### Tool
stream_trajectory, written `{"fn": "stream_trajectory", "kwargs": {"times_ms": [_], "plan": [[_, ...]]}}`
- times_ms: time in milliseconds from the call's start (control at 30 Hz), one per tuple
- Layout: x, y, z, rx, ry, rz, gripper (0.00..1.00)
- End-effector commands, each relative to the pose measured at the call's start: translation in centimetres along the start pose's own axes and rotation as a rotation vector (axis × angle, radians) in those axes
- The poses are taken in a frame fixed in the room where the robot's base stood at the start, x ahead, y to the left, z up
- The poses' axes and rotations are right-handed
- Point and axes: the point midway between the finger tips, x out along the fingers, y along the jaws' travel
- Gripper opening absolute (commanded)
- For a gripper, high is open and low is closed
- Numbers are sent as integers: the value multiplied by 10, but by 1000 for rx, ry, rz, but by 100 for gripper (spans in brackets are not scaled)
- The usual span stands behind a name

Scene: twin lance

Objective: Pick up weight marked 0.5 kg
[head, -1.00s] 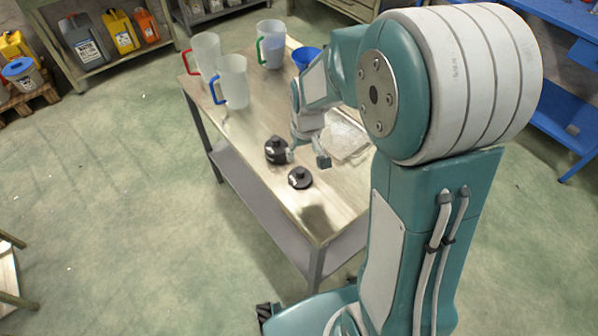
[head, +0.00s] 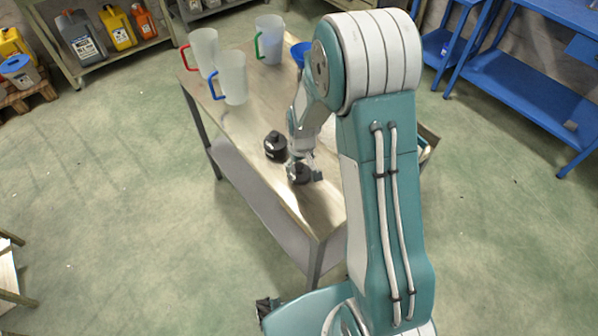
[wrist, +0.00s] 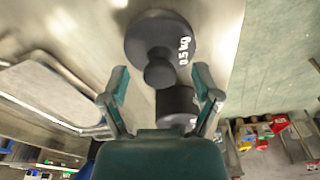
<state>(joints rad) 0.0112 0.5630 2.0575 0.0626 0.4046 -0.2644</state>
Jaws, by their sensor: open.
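The black weight marked "0.5 kg" (wrist: 182,42) is at the top middle of the wrist view, its round knob toward my fingers. In the head view this weight (head: 299,177) stands near the table's near end, partly hidden by my gripper. My gripper (wrist: 160,80) is open, and the knob shows between its two fingertips, with no grip on it. In the head view my gripper (head: 305,171) is right over the weight. A second, larger black weight (head: 275,147) stands just beyond it; it also shows in the wrist view (wrist: 176,105), partly hidden.
The metal table (head: 255,120) carries jugs with red (head: 203,50), blue (head: 233,82) and green (head: 270,42) handles at its far end. A blue bowl (head: 298,52) is partly behind my arm.

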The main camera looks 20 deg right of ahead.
Motion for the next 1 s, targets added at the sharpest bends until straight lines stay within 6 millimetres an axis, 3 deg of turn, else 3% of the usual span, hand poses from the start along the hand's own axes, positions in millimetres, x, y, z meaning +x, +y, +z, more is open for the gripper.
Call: {"fn": "stream_trajectory", "kwargs": {"times_ms": [300, 400, 500, 867, 1000], "plan": [[7, 0, 0, 0, 2, 0, 80], [7, 0, 0, 1, 2, 0, 36], [7, 0, 0, 1, 2, 0, 0], [6, 0, -1, 0, 2, 0, 0], [-7, 0, -3, 0, 5, 1, 0]]}}
